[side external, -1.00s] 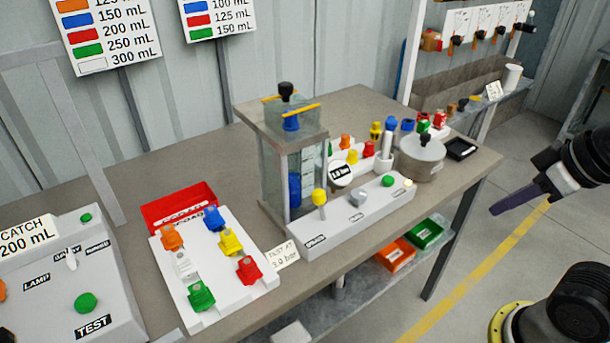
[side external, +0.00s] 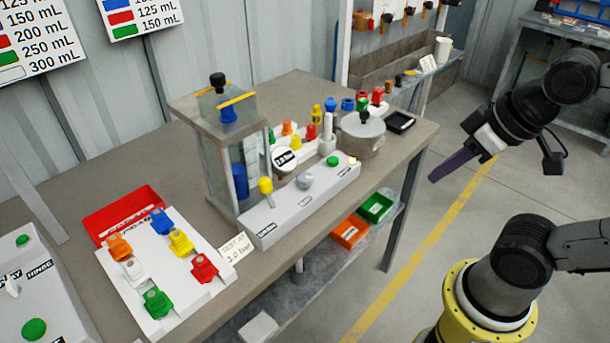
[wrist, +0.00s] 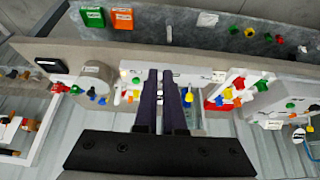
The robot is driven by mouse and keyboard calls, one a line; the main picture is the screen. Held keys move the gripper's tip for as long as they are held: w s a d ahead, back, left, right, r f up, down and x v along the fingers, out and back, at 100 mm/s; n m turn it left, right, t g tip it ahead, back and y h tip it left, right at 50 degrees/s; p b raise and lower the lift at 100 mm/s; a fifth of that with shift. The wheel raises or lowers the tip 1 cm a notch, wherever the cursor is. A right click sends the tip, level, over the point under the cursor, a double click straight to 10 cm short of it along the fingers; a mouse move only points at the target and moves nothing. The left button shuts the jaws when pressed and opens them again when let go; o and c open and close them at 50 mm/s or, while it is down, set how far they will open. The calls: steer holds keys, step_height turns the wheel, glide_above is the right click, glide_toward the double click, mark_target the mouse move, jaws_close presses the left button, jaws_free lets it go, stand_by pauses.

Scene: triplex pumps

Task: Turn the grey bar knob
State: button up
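The grey bar knob (side external: 305,181) sits on the sloped white control panel (side external: 272,225) in front of the clear tank, between a yellow lever (side external: 266,186) and a green button (side external: 333,161). My gripper (side external: 432,179) is in the air off the right end of the bench, well away from the knob and touching nothing. In the wrist view my two purple fingers (wrist: 160,72) are parallel with a narrow empty gap between them.
A clear tank (side external: 232,165) stands behind the panel, with a metal pot (side external: 362,137) to the right. A white block with coloured valves (side external: 182,285) and a red tray (side external: 118,212) lie left. Orange and green bins (side external: 375,207) are on the lower shelf. Space right of the bench is open.

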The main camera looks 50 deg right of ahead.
steer(key=o, duration=0.5)
steer(key=shift+s+m, duration=0.15)
steer(key=shift+m, duration=0.35)
steer(key=shift+c, duration=0.2)
steer(key=o, duration=0.5)
steer(key=shift+w+r+m, duration=0.25)
steer(key=shift+r+m, duration=0.35)
steer(key=shift+r, duration=0.05)
steer(key=shift+w+r+m, duration=0.25)
steer(key=shift+r+m, duration=0.35)
steer(key=shift+o, duration=0.5)
steer(key=w+r+m, duration=0.2)
steer(key=w+r, duration=0.1)
steer(key=shift+r, duration=0.1)
steer(key=w+r+m+g, duration=0.2)
steer(key=w+r+m, duration=0.15)
steer(key=w, duration=0.65)
steer(key=m+g, duration=0.3)
steer(key=g, duration=0.1)
glide_above(305, 177)
step_height(305, 177, down, 10)
steer(key=f, duration=0.1)
step_height(305, 177, down, 13)
steer(key=shift+f, duration=0.2)
jaws_close()
